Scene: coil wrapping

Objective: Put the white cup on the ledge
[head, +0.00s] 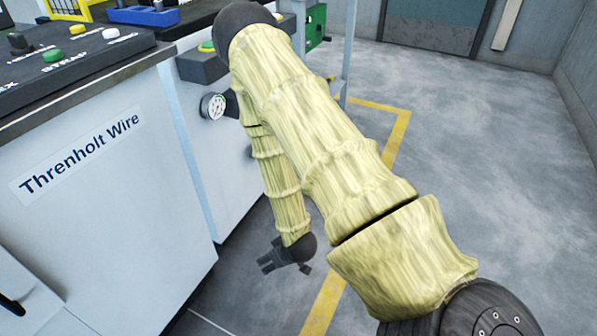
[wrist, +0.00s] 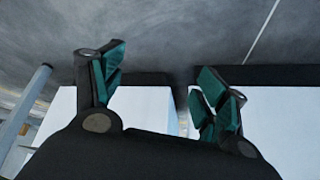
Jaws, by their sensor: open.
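No white cup shows in either view. No surface that I can name for sure as the ledge shows either. My gripper (head: 276,262) hangs low in the head view, beside the white machine cabinet and above the grey floor. In the wrist view my gripper (wrist: 155,85) has its two green-padded fingers spread apart. It is open, with nothing between the fingers. My arm covers part of the machine front and the floor in the head view.
A white cabinet labelled Threnholt Wire (head: 85,185) stands at left with a dark button panel (head: 75,65) on top. A blue object (head: 143,15) and a yellow rack (head: 68,8) sit behind. Grey floor (head: 480,130) at right is clear, with yellow lines (head: 398,130).

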